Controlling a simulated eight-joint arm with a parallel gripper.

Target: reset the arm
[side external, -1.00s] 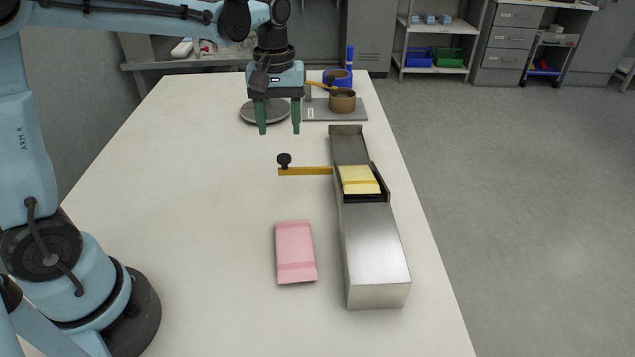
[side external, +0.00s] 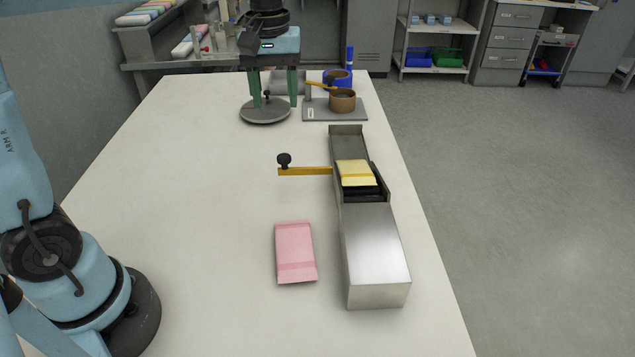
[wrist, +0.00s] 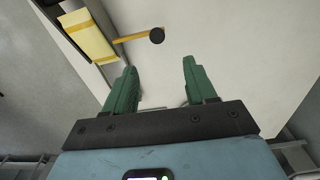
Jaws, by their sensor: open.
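My gripper (side external: 274,88) hangs over the far part of the white table in the side external view, in front of or above a round grey disc (side external: 265,112). Its two green fingers are apart with nothing between them. In the wrist view the gripper (wrist: 160,82) is also open and empty. The metal flow wrapper (side external: 374,245) stands along the table's right side. A yellow pack (side external: 355,172) sits in its channel and also shows in the wrist view (wrist: 87,34). A yellow lever (side external: 305,171) with a black knob (side external: 284,160) sticks out to the left.
A pink pack (side external: 295,252) lies flat on the table left of the wrapper. A grey plate (side external: 314,114) with a brown cup (side external: 342,100) and a blue container (side external: 338,77) stand at the far end. The table's left and middle are clear.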

